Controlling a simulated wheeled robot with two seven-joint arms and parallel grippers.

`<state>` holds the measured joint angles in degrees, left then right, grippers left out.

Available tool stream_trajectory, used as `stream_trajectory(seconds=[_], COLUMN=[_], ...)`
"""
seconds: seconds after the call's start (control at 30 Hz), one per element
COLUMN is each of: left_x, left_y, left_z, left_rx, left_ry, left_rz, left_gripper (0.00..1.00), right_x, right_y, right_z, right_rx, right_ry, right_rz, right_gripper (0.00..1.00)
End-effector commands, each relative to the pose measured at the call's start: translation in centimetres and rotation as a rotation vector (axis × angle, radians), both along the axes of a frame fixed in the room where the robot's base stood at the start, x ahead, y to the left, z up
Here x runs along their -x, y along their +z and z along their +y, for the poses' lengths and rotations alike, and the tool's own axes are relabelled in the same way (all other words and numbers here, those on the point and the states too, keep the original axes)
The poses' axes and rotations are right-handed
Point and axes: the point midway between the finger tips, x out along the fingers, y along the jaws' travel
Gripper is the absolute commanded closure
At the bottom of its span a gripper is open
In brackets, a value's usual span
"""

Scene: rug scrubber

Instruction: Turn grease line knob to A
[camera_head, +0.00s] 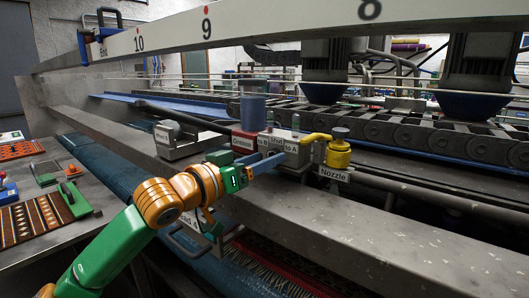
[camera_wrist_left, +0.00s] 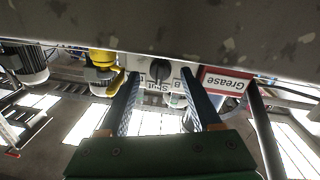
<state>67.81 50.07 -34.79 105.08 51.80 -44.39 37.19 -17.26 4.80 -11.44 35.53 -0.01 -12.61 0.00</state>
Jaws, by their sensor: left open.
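The grease line knob (camera_wrist_left: 160,70) is a dark round knob on a white plate with upside-down Shut and B labels in the left wrist view. It lies between the fingertips of my left gripper (camera_wrist_left: 160,72), which is open. I cannot tell whether either finger touches it, nor exactly which mark it points to. In the head view my left gripper (camera_head: 272,161) reaches the labelled valve block (camera_head: 283,146), whose white labels read B, Shut and A from left to right. The gripper hides the knob there. My right gripper is not in view.
A red Grease label (camera_head: 243,141) sits left of the valve block, below a blue-grey cylinder (camera_head: 252,112). A yellow nozzle fitting (camera_head: 339,153) stands close on the right. The grey metal beam (camera_head: 400,232) runs below. A side table with rug samples (camera_head: 35,218) is at left.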

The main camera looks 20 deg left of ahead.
Motion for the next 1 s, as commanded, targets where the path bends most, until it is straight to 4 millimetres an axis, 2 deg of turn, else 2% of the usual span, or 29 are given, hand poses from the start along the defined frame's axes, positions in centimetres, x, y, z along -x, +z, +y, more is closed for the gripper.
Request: stream_trajectory(seconds=[0.23,0.27,0.4,0.5,0.77,1.0], left_x=[-0.3,-0.3,-0.3,-0.3,-0.3,-0.3], left_y=[-0.1,-0.1,-0.1,-0.1,0.0,0.4], left_z=[-0.2,-0.2,-0.2,-0.1,-0.1,-0.1], left_rx=[-0.001,-0.001,-0.001,-0.001,-0.016,-0.118], left_ry=[0.000,0.000,0.000,0.000,0.001,0.002], left_rz=[0.000,0.000,0.000,0.000,-0.005,-0.041], left_gripper=[0.35,0.40,0.78,1.00,1.00,1.00], right_x=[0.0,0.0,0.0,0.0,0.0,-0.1], right_y=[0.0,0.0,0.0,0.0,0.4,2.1], right_z=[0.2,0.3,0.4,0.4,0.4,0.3], right_rx=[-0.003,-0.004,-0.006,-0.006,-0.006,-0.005], right_ry=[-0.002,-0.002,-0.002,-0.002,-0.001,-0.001], right_rz=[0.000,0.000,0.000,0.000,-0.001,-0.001], right_gripper=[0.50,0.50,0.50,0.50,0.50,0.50])
